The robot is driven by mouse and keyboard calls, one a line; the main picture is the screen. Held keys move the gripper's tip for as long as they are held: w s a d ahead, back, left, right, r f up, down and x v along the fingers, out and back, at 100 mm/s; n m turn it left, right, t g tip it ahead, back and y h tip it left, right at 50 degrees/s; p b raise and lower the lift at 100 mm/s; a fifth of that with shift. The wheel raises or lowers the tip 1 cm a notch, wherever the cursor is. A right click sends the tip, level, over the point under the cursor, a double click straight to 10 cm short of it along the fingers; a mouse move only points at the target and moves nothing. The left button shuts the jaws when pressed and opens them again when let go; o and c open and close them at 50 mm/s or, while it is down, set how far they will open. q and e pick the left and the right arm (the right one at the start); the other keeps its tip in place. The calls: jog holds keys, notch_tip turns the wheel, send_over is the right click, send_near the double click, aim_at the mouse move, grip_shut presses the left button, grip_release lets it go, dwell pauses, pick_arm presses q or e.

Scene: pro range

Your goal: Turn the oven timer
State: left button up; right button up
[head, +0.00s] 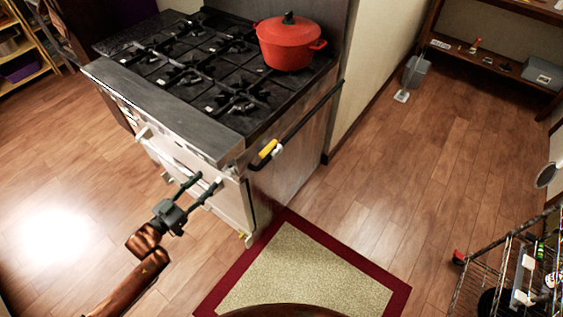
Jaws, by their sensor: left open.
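The oven range (175,120) stands left of centre, with a dark gas hob on top and a steel front facing the lower left. The front edge is seen at a steep angle, and I cannot tell which small knob on it is the timer. My left gripper (205,188) is open and empty, with its two fingers pointing up and right towards the oven front near its right end. I cannot tell whether the fingertips touch the front. My right gripper is not in the picture.
A red pot (286,45) with a lid sits at the back right of the hob. A dark rail with a yellow part (267,149) runs along the range's right side. A red-bordered mat (300,272) lies on the floor. A wire cart (500,275) stands at the lower right.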

pick_arm(q)
jog(key=b+x, duration=0.1)
jog(key=x, duration=0.6)
jog(key=shift+b, duration=0.35)
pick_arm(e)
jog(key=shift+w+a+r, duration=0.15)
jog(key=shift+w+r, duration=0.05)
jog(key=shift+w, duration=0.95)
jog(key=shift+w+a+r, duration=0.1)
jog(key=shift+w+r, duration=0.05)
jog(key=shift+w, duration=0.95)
pick_arm(q)
jog(key=shift+f, duration=0.15)
jog(key=shift+c, duration=0.2)
jog(key=c, duration=0.5)
jog(key=shift+s, duration=0.1)
jog(key=c, duration=0.6)
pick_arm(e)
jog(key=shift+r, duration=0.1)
